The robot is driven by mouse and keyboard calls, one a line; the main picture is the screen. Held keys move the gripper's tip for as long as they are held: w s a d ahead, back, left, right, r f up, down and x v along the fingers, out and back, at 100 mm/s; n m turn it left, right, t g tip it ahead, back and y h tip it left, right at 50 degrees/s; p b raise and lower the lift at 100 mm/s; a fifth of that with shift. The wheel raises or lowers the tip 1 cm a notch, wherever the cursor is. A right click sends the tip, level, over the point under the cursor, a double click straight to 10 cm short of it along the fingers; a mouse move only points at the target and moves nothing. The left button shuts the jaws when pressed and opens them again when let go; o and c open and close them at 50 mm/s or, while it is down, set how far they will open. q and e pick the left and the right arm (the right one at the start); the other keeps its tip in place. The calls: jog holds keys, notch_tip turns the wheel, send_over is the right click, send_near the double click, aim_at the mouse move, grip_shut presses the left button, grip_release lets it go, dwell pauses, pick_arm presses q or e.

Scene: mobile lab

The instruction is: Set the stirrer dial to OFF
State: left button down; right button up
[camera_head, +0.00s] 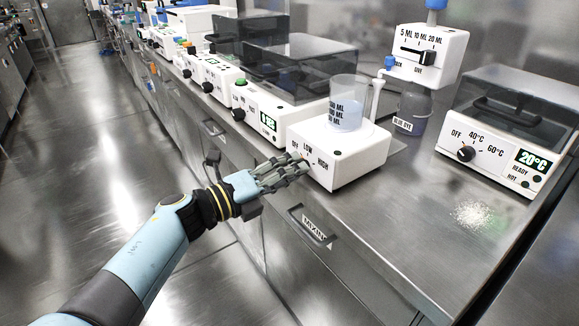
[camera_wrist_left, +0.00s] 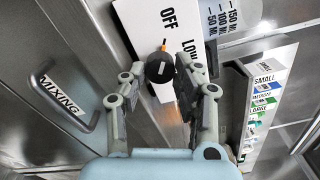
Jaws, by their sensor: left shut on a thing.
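The stirrer (camera_head: 345,158) is a white box on the bench, with OFF, LOW and HIGH printed on its front. A beaker (camera_head: 347,105) of pale blue liquid stands on it. My left gripper (camera_head: 296,166) is at the left part of that front and covers the dial in the head view. In the left wrist view, the black stirrer dial (camera_wrist_left: 160,68) sits between the fingers of my left gripper (camera_wrist_left: 163,77), which is shut on it. A small orange tip shows at the dial's edge on the OFF side. My right gripper is not in view.
A drawer handle (camera_head: 311,227) labelled MIXING lies below the stirrer. A dispenser (camera_head: 427,55) stands behind it. A white heater (camera_head: 497,158) with a temperature dial is at the right. White powder (camera_head: 473,214) lies on the bench. Other instruments line the bench at the left.

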pick_arm(q)
jog(key=shift+n, duration=0.3)
dwell(0.4)
jog(key=c, duration=1)
grip_release()
jog(key=shift+f, duration=0.1)
jog(key=v, duration=0.8)
